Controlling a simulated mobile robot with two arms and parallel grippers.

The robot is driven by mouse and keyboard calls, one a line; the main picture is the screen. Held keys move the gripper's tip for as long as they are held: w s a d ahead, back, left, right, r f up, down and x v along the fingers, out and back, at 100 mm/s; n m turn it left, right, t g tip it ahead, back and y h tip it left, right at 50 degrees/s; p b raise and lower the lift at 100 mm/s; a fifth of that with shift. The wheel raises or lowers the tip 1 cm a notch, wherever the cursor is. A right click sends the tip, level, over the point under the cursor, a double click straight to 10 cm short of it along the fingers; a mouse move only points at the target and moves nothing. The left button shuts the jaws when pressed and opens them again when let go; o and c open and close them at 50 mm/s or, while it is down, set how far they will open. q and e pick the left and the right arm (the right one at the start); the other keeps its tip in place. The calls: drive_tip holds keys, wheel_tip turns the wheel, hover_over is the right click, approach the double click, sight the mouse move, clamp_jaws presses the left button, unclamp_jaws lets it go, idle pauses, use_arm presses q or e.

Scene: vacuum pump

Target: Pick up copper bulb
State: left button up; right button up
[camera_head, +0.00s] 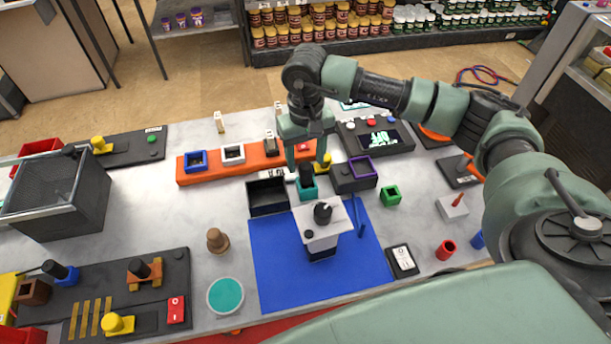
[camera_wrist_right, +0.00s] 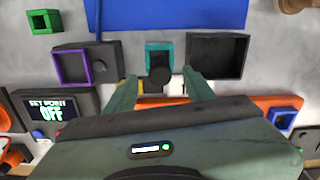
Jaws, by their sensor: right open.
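A brown, copper-coloured bulb-shaped piece (camera_head: 217,240) stands upright on the grey table, left of the blue mat. A brown piece (camera_wrist_right: 296,4) is cut off at the top right corner of the wrist view. My right gripper (camera_head: 307,160) is open above the back middle of the table, well behind and to the right of the bulb. Its fingers (camera_wrist_right: 160,84) point down around a black-topped piece (camera_wrist_right: 160,72) in a teal holder (camera_wrist_right: 157,48); I cannot tell whether they touch it. My left gripper is out of view.
A black open box (camera_head: 268,210) and a purple-rimmed box (camera_head: 345,182) flank the teal holder. A white block with a black knob (camera_head: 323,233) stands on the blue mat (camera_head: 275,280). An orange rack (camera_head: 245,166) lies behind; a teal disc (camera_head: 226,296) is in front.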

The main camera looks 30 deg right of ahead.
sight(306, 165)
drive_tip(key=shift+f+p, duration=0.5)
drive_tip(key=shift+f, duration=1.3)
clamp_jaws()
drive_tip(key=shift+r, duration=0.1)
